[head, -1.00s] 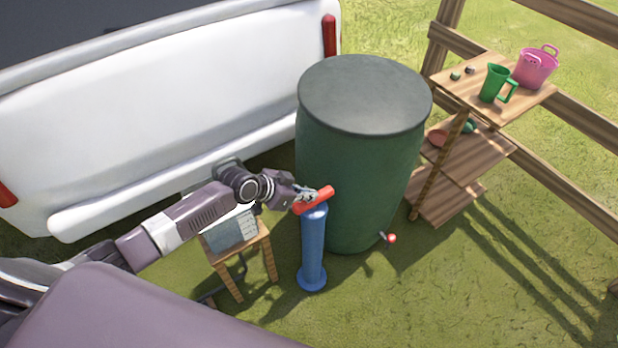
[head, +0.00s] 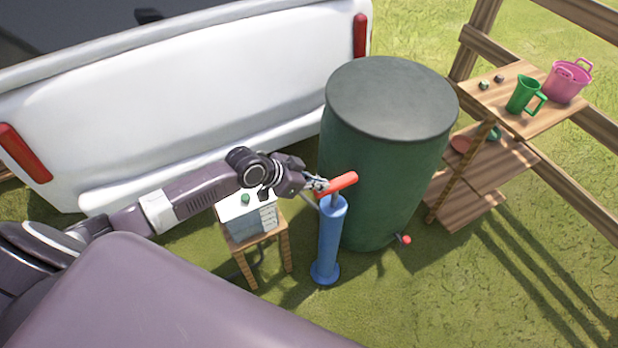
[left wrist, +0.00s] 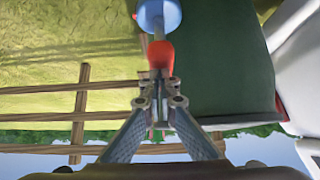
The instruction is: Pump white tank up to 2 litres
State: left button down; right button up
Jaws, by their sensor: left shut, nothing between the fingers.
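A blue upright pump (head: 329,245) stands on the grass, with its red T-handle (head: 341,183) a short way above the barrel and a bit of rod showing. My left gripper (head: 320,185) is at the left end of the red handle, shut with nothing between its fingers. In the left wrist view my left gripper (left wrist: 160,90) is right at the red handle (left wrist: 160,55); I cannot tell whether they touch. The white tank (head: 238,205), with a green cap and a marked grey side, sits on a small wooden stool (head: 240,247). Its liquid level is not readable. My right gripper is out of view.
A large dark green barrel (head: 385,180) stands close behind the pump, with a red-ended tap (head: 404,239) low down. A white vehicle (head: 200,110) is behind. A wooden shelf (head: 470,105) at right holds a green jug (head: 522,94) and pink bucket (head: 567,82).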

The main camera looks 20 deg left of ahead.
pick_arm(q)
jog(key=shift+v, duration=2.45)
